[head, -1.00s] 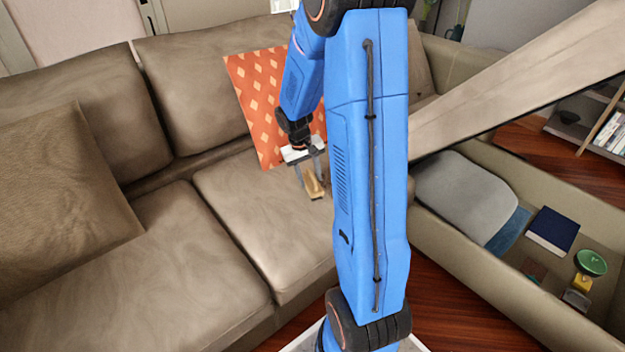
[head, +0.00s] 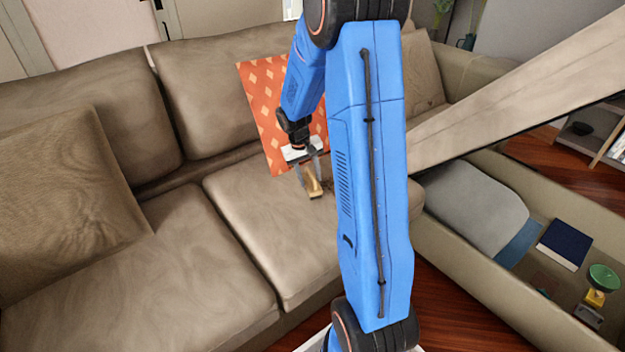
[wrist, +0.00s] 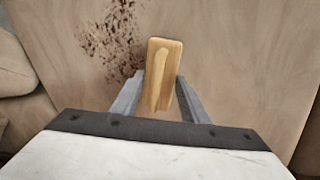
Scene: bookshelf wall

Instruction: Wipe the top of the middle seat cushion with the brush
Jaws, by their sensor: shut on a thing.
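The brush (wrist: 163,70) has a tan wooden body, and my gripper (wrist: 158,95) is shut on it. In the head view the brush (head: 314,187) is at the middle seat cushion (head: 262,225), toward that cushion's back right part. I cannot tell whether its underside touches the cushion. My gripper (head: 308,172) points down there. In the wrist view, dark brown specks (wrist: 115,38) lie on the cushion surface (wrist: 225,60), to the left of the brush. My blue arm hides the right part of the cushion in the head view.
An orange patterned pillow (head: 262,105) leans on the backrest behind my gripper. A brown pillow (head: 65,200) rests at the left. At the right, an open storage compartment (head: 450,255) holds a grey cushion (head: 465,205), a blue book (head: 564,243) and a green bowl (head: 604,277).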

